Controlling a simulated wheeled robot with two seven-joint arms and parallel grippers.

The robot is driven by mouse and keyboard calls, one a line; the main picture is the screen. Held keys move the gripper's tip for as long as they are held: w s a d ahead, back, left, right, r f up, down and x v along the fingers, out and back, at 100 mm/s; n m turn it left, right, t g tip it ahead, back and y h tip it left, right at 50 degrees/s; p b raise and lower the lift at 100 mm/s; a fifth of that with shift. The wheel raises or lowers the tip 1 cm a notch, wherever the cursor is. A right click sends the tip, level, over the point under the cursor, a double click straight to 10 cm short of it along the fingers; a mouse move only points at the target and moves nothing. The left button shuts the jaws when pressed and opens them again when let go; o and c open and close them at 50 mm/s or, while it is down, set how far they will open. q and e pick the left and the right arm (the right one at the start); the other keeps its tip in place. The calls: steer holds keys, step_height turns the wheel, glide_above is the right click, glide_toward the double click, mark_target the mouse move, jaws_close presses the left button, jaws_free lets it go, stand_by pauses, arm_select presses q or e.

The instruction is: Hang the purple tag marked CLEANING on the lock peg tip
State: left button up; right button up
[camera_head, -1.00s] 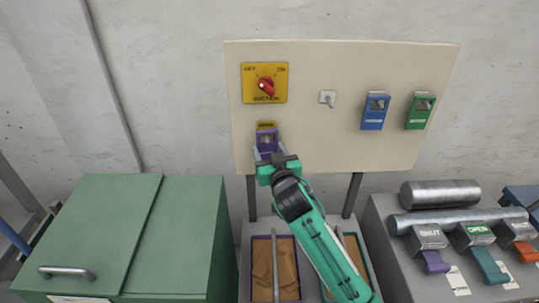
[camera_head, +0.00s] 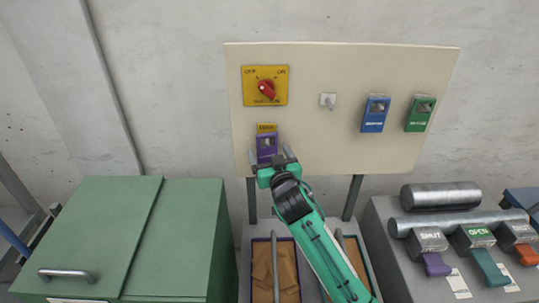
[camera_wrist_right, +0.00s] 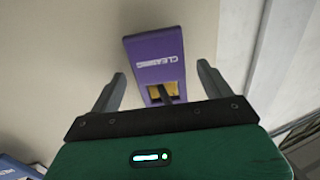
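The purple CLEANING tag (camera_head: 267,147) hangs upright on the board, just below a small yellow label (camera_head: 266,128). In the right wrist view the tag (camera_wrist_right: 155,58) shows its white lettering and a yellow-edged opening with a dark rod in it. My right gripper (camera_head: 270,159) is at the tag's lower end. Its fingers (camera_wrist_right: 160,88) are apart, one on each side of the tag, with a visible gap to each. The lock peg (camera_head: 328,100) sticks out of a small white plate to the right of the yellow switch. My left gripper is not in view.
The beige board (camera_head: 340,150) also carries a yellow panel with a red rotary switch (camera_head: 267,88), a blue tag (camera_head: 374,114) and a green tag (camera_head: 420,114). A green cabinet (camera_head: 190,240) stands left. A grey machine with coloured levers (camera_head: 435,264) stands right.

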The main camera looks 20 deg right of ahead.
steer(key=shift+s, duration=0.1)
steer(key=shift+s+f, duration=0.1)
steer(key=shift+s, duration=0.15)
steer(key=s+b, duration=0.4)
steer(key=s, duration=0.9)
steer(key=shift+a, duration=0.15)
steer(key=shift+s, duration=0.15)
